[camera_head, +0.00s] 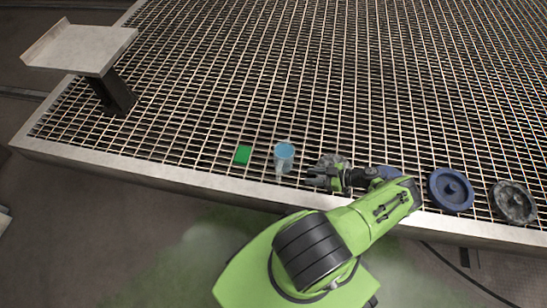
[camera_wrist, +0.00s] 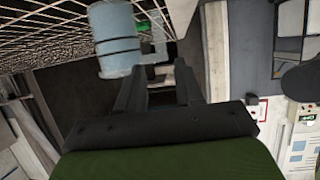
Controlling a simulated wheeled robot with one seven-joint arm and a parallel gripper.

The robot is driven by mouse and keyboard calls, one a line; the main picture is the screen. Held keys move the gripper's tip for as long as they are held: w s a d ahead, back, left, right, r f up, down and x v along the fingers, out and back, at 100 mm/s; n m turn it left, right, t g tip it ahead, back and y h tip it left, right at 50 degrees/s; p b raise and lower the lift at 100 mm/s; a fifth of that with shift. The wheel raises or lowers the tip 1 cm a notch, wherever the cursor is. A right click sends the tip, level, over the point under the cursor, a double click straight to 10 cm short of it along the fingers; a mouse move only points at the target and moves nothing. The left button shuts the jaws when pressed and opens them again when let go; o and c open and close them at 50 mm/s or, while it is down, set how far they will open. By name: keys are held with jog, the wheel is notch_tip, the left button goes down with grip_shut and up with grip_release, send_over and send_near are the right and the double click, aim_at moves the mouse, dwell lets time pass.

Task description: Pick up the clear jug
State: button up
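The clear jug (camera_head: 284,155), pale blue and see-through, stands on the metal grating near its front edge. My gripper (camera_head: 312,176) is just to the right of the jug and a little nearer the front edge. In the wrist view the jug (camera_wrist: 115,42) shows at the upper left, with its handle on its right side. The two fingers of my gripper (camera_wrist: 158,75) are spread apart with nothing between them. The jug lies beyond and to the left of the left finger. I cannot tell whether the finger touches it.
A blue wheel (camera_head: 450,190) and a dark grey wheel (camera_head: 513,202) lie to the right. A pedestal (camera_head: 82,48) stands far left. The grating behind is clear.

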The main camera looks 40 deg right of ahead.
aim_at(279, 174)
jog(key=b+x, duration=0.1)
jog(key=x, duration=1.3)
jog(key=shift+w+f+b, duration=0.15)
jog(key=shift+w+b, duration=0.1)
jog(key=shift+b, duration=0.1)
jog(key=shift+c, duration=0.3)
grip_shut()
